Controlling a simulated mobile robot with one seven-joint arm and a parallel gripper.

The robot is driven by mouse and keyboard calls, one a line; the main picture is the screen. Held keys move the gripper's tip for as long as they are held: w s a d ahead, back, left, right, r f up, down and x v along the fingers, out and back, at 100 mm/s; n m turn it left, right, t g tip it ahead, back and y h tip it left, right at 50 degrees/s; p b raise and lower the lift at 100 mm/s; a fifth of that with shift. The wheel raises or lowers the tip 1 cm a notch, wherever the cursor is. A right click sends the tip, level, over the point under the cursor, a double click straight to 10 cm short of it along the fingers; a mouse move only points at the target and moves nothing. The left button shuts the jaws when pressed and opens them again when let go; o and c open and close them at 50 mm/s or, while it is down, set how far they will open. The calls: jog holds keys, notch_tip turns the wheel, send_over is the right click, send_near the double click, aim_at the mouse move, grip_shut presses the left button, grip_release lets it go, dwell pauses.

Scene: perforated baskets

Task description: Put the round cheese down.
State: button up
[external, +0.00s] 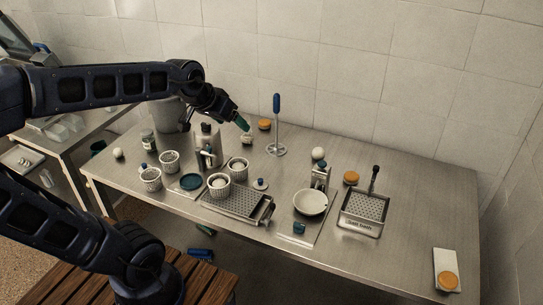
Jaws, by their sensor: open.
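My gripper (241,122) is open above the back middle of the steel table. A small pale round piece (247,139), which may be the round cheese, is just below its fingertips. I cannot tell whether they touch or whether the piece rests on the table. Similar pale balls are at the far left (118,153) and right of the middle (318,153). Orange-topped round pieces lie at the back (265,124), near the right tray (351,177) and on a white board (442,262) at the front right.
White perforated baskets (151,179) stand at the left and middle, near a steel canister (207,140). A blue-handled tool (277,115) stands upright right of my gripper. A perforated tray (240,204), a white bowl (310,203) and another tray (364,212) follow. The right table surface is mostly clear.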

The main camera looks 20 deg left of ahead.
jog(key=s+a+f+n+g+y, duration=0.2)
jog(key=s+a+f, duration=0.1)
jog(key=s+a, duration=0.7)
jog(key=shift+s+y, duration=0.3)
jog(key=shift+s, duration=0.55)
